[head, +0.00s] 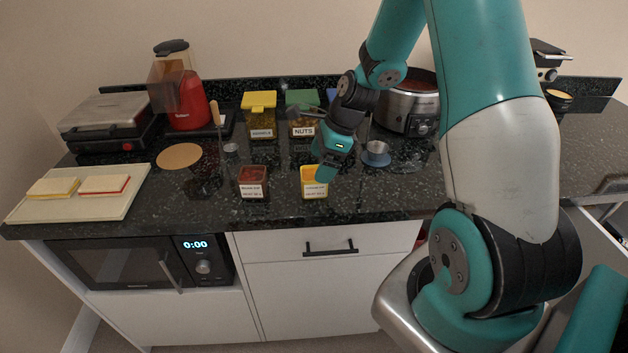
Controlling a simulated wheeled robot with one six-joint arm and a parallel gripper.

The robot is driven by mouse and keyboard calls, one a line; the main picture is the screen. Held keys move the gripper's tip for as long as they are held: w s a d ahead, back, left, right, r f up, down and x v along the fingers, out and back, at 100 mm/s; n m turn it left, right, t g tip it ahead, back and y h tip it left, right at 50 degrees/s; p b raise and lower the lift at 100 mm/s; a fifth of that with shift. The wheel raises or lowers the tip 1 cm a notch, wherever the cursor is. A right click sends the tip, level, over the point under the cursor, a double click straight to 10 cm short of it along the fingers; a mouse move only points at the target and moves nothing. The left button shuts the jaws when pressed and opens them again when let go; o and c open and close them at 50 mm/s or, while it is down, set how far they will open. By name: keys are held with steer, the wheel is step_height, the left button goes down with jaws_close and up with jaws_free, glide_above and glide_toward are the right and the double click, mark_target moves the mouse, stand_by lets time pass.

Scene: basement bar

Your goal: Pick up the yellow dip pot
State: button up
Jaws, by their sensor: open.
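The yellow dip pot (309,175) is a small square pot with a white label on its front. It stands near the front edge of the dark speckled counter. The jaws are open, but the fingers are small and hard to make out. I cannot tell whether they touch the pot or are around it.
A red dip pot (253,176) stands to the left. Behind are yellow-lidded (260,100) and green-lidded (301,98) tubs. A small blue-based cup (376,156) stands right, before a slow cooker (408,108). A sandwich board (110,200) lies far left.

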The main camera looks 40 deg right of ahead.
mark_target(311, 180)
steer(key=shift+s+a+p+x, duration=0.15)
steer(key=shift+p+x, duration=0.2)
steer(key=shift+x, duration=1.15)
steer(key=shift+s+a+p+x, duration=0.15)
steer(key=shift+p+x, duration=0.15)
steer(key=shift+x, duration=1.2)
steer(key=shift+w+r, duration=0.1)
steer(key=c, duration=1.1)
